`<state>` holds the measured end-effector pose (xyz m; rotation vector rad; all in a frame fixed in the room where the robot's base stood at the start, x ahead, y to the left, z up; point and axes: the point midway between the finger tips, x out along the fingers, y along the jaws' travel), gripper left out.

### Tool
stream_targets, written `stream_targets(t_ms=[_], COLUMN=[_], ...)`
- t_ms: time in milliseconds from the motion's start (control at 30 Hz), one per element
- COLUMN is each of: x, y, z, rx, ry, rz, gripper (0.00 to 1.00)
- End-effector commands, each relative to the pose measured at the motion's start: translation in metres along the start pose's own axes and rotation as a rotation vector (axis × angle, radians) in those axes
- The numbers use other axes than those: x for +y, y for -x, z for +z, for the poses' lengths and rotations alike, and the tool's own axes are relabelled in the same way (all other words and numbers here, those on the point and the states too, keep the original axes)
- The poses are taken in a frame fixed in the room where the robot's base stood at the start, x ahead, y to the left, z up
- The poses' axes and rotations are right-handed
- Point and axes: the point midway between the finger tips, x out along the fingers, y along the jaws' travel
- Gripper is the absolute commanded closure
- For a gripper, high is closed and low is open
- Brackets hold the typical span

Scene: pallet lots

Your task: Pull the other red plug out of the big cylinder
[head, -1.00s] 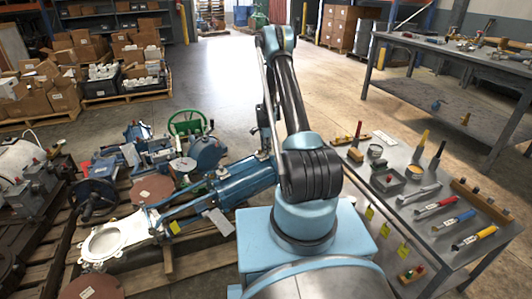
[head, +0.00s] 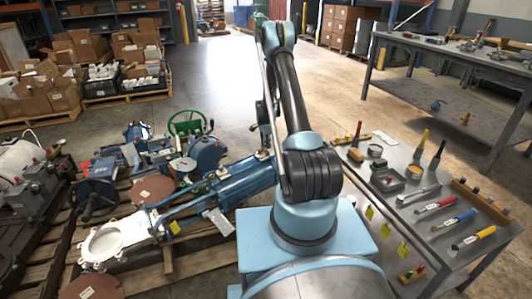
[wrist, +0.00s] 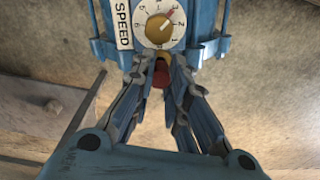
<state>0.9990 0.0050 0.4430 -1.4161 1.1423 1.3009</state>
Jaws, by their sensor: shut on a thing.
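The big blue cylinder (head: 236,186) lies on its side on the pallet, left of my arm in the head view. In the wrist view the blue cylinder body (wrist: 102,45) carries a white dial (wrist: 150,10) with a yellow knob and a "SPEED" label. A red plug (wrist: 161,78) shows just below the dial, between the fingertips of my gripper (wrist: 163,82). My gripper is shut on this plug. The frames do not show clearly whether the plug is still seated. In the head view my arm hides the gripper and plug. No second red plug is clear.
A grey bench (head: 408,207) with hand tools and small trays stands at the right. A white ring flange (head: 104,243) is at the cylinder's left end. Other machine parts, including a green handwheel (head: 188,124), crowd the pallets.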

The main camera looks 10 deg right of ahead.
Motion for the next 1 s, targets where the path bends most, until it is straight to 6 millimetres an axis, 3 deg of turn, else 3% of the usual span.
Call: stream_targets(t_ms=[1000], x=[0.0], y=[0.033], z=[0.0], rx=[0.0], ry=[0.0], rz=[0.0], gripper=[1.0])
